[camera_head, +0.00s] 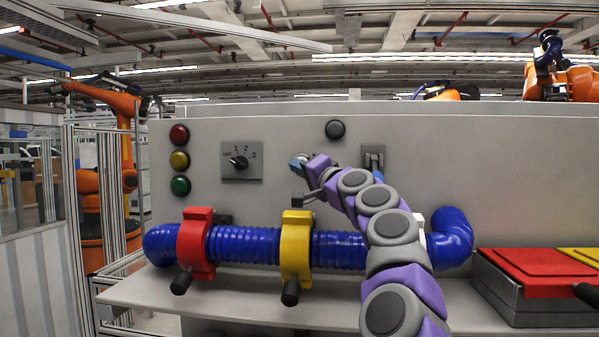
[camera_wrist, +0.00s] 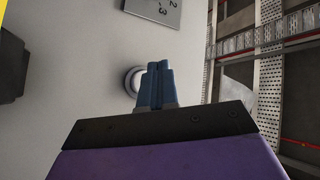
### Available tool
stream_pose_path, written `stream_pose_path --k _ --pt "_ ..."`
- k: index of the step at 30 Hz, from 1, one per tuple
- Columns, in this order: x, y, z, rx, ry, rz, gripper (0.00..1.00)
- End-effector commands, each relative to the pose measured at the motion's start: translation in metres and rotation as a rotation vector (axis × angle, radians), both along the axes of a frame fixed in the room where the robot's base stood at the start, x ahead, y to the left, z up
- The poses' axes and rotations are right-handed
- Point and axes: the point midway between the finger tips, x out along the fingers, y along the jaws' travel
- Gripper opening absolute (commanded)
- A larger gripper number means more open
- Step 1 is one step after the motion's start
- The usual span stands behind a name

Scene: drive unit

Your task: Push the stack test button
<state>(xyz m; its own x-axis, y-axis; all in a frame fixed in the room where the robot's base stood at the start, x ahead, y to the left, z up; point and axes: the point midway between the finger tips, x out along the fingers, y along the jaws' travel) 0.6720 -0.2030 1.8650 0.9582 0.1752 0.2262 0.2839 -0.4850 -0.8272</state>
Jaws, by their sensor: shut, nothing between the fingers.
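A round button (camera_wrist: 130,79) with a pale ring shows on the grey panel in the wrist view, partly hidden behind my fingers. No label on it can be read. My gripper (camera_wrist: 158,66) is shut and empty, its blue fingers together and overlapping the button's edge in this view. In the head view my gripper (camera_head: 299,163) is at the panel, between the rotary switch and the lever switch, and mostly covers that spot. I cannot tell whether the fingertips touch the button.
The panel carries a dark round knob (camera_head: 335,130), a rotary switch (camera_head: 240,161), red, yellow and green lamps (camera_head: 179,160) and a lever switch (camera_head: 374,157). Below runs a blue hose (camera_head: 245,245) with red (camera_head: 195,240) and yellow (camera_head: 296,245) clamps. A red-lidded box (camera_head: 535,263) stands right.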

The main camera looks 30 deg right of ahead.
Motion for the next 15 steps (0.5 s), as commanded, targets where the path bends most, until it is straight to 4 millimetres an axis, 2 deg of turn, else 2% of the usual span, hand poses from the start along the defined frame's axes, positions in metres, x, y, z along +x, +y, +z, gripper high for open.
stream_pose_path --k 9,15 --pt "-0.024 0.015 -0.002 0.002 -0.001 -0.001 0.0" --pt "-0.033 0.023 -0.002 0.0 0.001 -0.001 0.0"
